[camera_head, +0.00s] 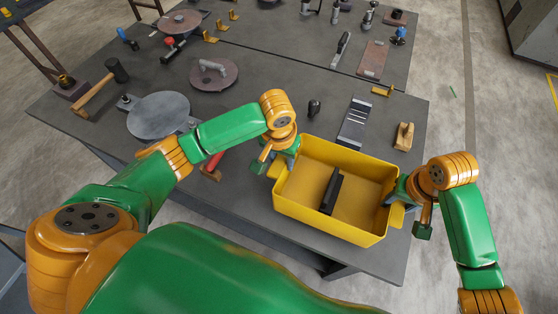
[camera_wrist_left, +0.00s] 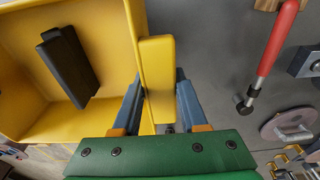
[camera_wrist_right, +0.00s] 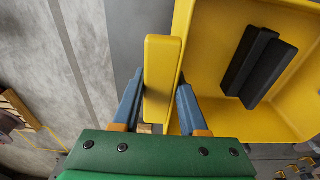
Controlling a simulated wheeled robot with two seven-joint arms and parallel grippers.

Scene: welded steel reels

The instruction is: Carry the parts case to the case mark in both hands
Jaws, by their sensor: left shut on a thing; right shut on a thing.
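The parts case is an open yellow box (camera_head: 330,222) near the front right of the table in the head view. A black block (camera_head: 331,191) lies inside it. My left gripper (camera_head: 272,160) is shut on the handle at the case's left end, and the left wrist view shows this yellow handle (camera_wrist_left: 157,75) between the fingers. My right gripper (camera_head: 409,197) is shut on the handle at the right end, shown in the right wrist view (camera_wrist_right: 162,75). The case looks about level. I cannot tell whether it touches the table. I cannot make out the case mark.
On the grey table (camera_head: 250,90), a striped dark block (camera_head: 356,124), a wooden block (camera_head: 404,136) and a small black item (camera_head: 314,107) stand behind the case. A red-handled tool (camera_head: 213,163) lies left of it. Round plates (camera_head: 158,114) and a hammer (camera_head: 100,88) lie farther left.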

